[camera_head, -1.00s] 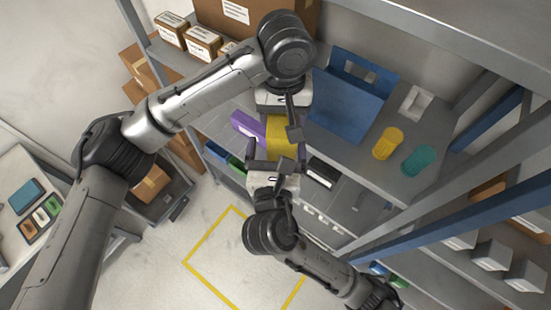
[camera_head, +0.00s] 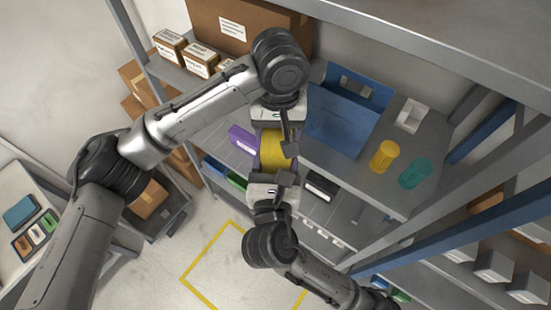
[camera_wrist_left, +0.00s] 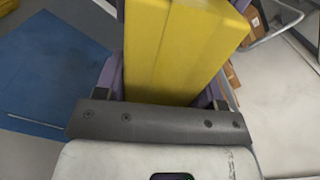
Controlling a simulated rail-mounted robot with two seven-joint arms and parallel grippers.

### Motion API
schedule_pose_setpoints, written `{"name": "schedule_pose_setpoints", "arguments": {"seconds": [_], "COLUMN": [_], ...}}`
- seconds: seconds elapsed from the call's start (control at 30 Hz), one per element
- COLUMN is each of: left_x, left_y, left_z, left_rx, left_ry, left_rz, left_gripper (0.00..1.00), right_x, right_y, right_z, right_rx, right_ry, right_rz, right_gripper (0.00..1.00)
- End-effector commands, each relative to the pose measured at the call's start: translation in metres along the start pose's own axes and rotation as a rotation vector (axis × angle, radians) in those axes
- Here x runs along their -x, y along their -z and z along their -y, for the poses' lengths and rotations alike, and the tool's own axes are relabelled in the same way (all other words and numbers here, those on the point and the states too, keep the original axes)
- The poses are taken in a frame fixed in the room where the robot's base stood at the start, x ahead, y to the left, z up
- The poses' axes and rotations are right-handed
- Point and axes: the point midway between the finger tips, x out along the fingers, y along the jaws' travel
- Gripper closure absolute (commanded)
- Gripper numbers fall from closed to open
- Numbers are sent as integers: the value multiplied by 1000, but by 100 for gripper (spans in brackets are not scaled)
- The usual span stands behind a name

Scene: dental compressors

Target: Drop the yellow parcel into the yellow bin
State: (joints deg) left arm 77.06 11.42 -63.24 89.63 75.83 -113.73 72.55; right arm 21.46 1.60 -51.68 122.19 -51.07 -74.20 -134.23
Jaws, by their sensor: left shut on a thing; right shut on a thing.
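The yellow parcel (camera_head: 272,151) is held in the air between my two grippers, in front of the shelf. My left gripper (camera_head: 274,138) is shut on its upper end. The parcel fills the jaws in the left wrist view (camera_wrist_left: 178,50). My right gripper (camera_head: 272,168) comes from below and is shut on its lower end. The fingers partly cover the parcel. A yellow round container (camera_head: 384,156) stands on the shelf to the right. I cannot tell whether it is the yellow bin, and I see no other yellow bin.
A blue bin (camera_head: 340,132) and a teal round container (camera_head: 415,173) stand on the same shelf. A purple object (camera_head: 242,139) is just left of the parcel. Shelf posts and blue braces crowd the right. Open floor with a yellow outline (camera_head: 200,291) lies below.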

Motion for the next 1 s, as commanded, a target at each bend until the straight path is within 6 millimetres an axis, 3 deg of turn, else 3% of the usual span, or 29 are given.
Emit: {"name": "schedule_pose_setpoints", "arguments": {"seconds": [0.07, 0.1, 0.4, 0.73, 1.0], "left_x": [0, 1, 0, 6, 50], "left_y": [-4, -4, -4, -2, -2], "left_z": [-8, -8, -7, -5, -5], "left_rx": [-10, -10, -11, -8, -8], "left_ry": [-14, -14, -12, -9, -8], "left_rz": [0, 0, 2, 0, -3], "left_gripper": [70, 36, 7, 7, 7], "right_x": [2, 2, 1, 1, 1], "right_y": [0, -1, -1, -1, -1], "right_z": [-7, -7, -6, -4, -3], "right_rx": [1, 1, 0, 0, 0], "right_ry": [-20, -21, -18, -12, -10], "right_rz": [0, 2, 2, 2, 2], "right_gripper": [69, 71, 71, 71, 71]}}
